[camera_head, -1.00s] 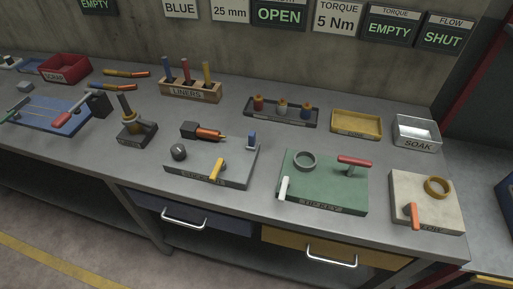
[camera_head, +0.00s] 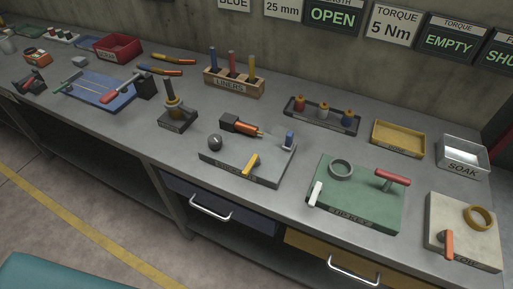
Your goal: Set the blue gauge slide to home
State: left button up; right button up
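A blue board (camera_head: 88,96) with thin rails lies at the left of the bench. A red handle (camera_head: 112,96) and a dark block (camera_head: 147,86) sit at its right end. A small blue upright piece (camera_head: 289,139) stands at the back right corner of a grey plate (camera_head: 228,167). That plate also carries a dark round knob (camera_head: 214,143) and a yellow lever (camera_head: 251,163). I cannot tell which blue piece is the gauge slide, and no home mark is readable. Neither of my grippers is in view.
A green plate (camera_head: 335,205) and a pale plate (camera_head: 453,222) stand at the right. Behind are a liners rack (camera_head: 234,88), a yellow tray (camera_head: 398,140) and a soak tray (camera_head: 463,156). Drawer handles stick out at the front. Bare bench lies left of the grey plate.

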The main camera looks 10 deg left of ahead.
aim_at(287, 144)
jog(key=j+z, duration=0.2)
jog(key=z, duration=0.2)
jog(key=k+j+z, duration=0.15)
jog(key=z, duration=0.25)
jog(key=k+j+z, duration=0.1)
jog(key=j+z, duration=0.25)
jog(key=k+z, duration=0.1)
jog(key=z, duration=0.3)
jog(key=k+j, duration=0.25)
jog(key=i, duration=0.4)
